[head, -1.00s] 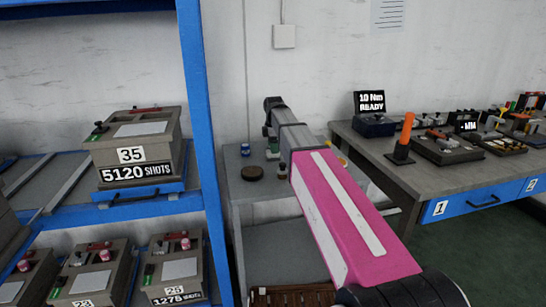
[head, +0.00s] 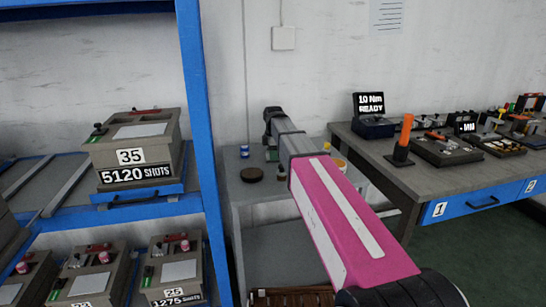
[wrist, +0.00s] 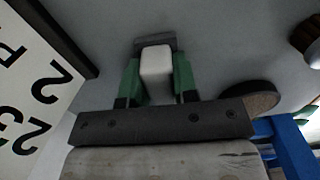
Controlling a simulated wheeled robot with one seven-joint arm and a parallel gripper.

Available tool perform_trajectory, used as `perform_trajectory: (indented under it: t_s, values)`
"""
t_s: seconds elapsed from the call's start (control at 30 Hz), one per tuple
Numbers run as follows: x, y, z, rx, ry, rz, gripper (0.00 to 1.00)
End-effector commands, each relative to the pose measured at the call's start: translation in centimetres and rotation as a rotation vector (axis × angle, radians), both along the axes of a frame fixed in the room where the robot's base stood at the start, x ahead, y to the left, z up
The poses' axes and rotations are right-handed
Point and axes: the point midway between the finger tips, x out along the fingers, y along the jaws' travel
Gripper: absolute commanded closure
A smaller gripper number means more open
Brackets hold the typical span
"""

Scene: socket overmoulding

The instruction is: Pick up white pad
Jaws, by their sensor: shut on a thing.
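The white pad (wrist: 156,62) is a small pale block with rounded edges. It sits between the two green fingers of my gripper (wrist: 157,76) in the wrist view, and both fingers press against its sides. A grey piece (wrist: 155,43) shows just beyond the pad's far end. In the head view my arm hides the pad and most of the gripper, over the small grey side table (head: 240,194).
A dark round disc (head: 252,174) and a blue-and-white can (head: 244,151) stand on the side table, with a yellow-topped jar (head: 340,164) behind my arm. A blue shelf post (head: 203,150) stands left, and a workbench (head: 385,178) right.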

Motion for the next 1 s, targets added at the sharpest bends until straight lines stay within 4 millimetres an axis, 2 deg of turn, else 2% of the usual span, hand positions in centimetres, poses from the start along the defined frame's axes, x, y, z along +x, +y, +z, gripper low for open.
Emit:
perform_trajectory:
  t_s: [0.27,0.43,0.7,1.0]
  values:
    - [0.0,0.0,1.8,0.000,-0.001,0.000,0.96]
    - [-0.1,0.3,4.4,0.000,-0.002,0.001,0.96]
    - [-3.1,5.4,7.7,0.000,-0.002,0.003,0.96]
    - [-5.1,9.0,10.2,0.000,0.000,0.002,0.96]
